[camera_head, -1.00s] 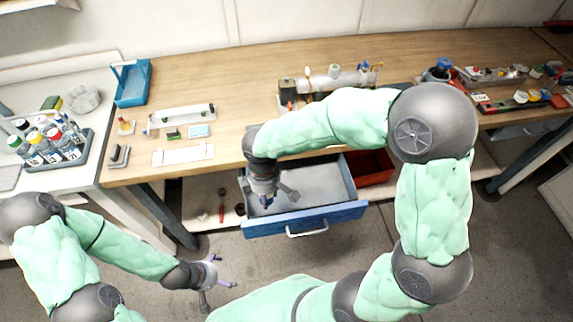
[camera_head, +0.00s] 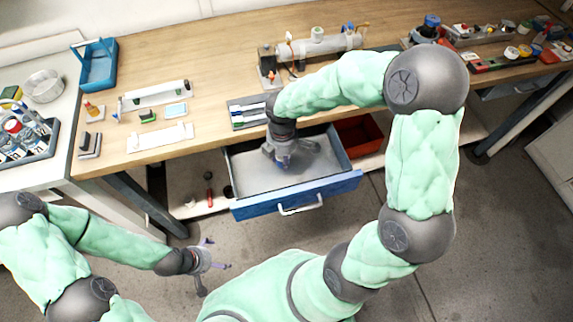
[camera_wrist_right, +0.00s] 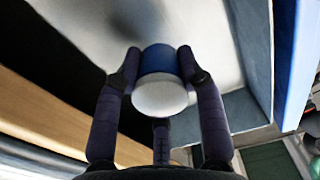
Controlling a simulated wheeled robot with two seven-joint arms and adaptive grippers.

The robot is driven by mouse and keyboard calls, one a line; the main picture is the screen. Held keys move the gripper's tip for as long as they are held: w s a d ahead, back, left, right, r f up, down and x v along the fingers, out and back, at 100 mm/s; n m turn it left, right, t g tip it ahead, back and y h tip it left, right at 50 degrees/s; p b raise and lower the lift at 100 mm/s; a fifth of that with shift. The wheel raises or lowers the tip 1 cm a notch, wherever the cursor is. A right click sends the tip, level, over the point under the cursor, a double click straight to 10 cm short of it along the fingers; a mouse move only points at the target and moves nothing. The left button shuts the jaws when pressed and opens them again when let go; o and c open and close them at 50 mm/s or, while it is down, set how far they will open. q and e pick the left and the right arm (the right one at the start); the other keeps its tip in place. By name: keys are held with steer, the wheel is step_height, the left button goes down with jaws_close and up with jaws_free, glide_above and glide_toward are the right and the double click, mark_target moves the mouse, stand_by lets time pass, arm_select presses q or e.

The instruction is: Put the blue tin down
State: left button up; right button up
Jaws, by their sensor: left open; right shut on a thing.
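The blue tin (camera_wrist_right: 158,62) shows in the right wrist view, with a blue side and a pale round end. My right gripper (camera_wrist_right: 158,70) is shut on it, with fingers on both sides. In the head view my right gripper (camera_head: 283,160) is inside the open blue drawer (camera_head: 297,206), low over its grey floor; the tin is not clearly visible there. I cannot tell whether the tin touches the drawer floor. My left gripper (camera_head: 217,262) is open and empty, over the floor in front of the bench.
The wooden bench (camera_head: 225,75) lies behind the drawer, with a white pipe device (camera_head: 318,47) and a blue tray (camera_head: 97,66) on it. A red bin (camera_head: 358,136) is right of the drawer. The drawer's floor is largely bare.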

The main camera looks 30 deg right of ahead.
steer(key=shift+w+d+f, duration=0.15)
steer(key=shift+d+f, duration=0.45)
steer(key=shift+f, duration=0.15)
steer(key=f+b, duration=0.1)
steer(key=f, duration=0.1)
steer(key=f+b, duration=0.1)
steer(key=shift+w+d+f+b, duration=0.1)
steer(key=shift+d+f+b, duration=0.15)
steer(key=shift+f+b, duration=0.15)
steer(key=shift+r, duration=0.1)
steer(key=o, duration=0.8)
steer(key=shift+c, duration=0.2)
steer(key=o, duration=0.4)
